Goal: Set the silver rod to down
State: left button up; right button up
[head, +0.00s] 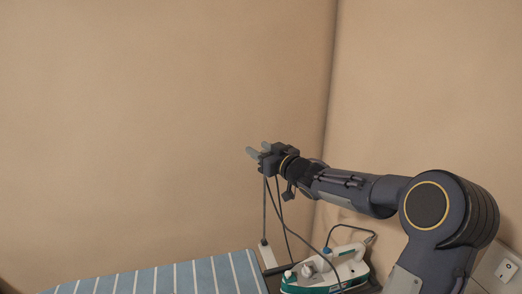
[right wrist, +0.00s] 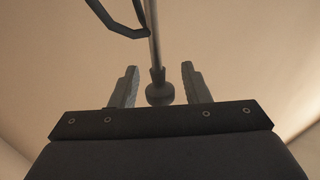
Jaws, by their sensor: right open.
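The silver rod (head: 264,212) is thin and stands nearly upright at the right end of the striped ironing board (head: 200,276); its upper end is hidden at my right gripper in the head view. My right gripper (head: 258,150) is open, high above the board, near the rod's top. In the right wrist view the rod (right wrist: 154,40) runs down from the top edge and ends in a dark round knob (right wrist: 159,93), seen between the two open fingers. A gap shows on each side of the knob. My left gripper is not in view.
A white and green iron (head: 325,272) sits at the board's right end, below my right arm. A dark cord (head: 284,225) hangs beside the rod. Beige walls meet in a corner behind. A white wall plate (head: 507,271) is at the lower right.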

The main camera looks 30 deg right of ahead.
jog(key=shift+c, duration=0.4)
grip_shut()
jog(key=shift+a, duration=0.1)
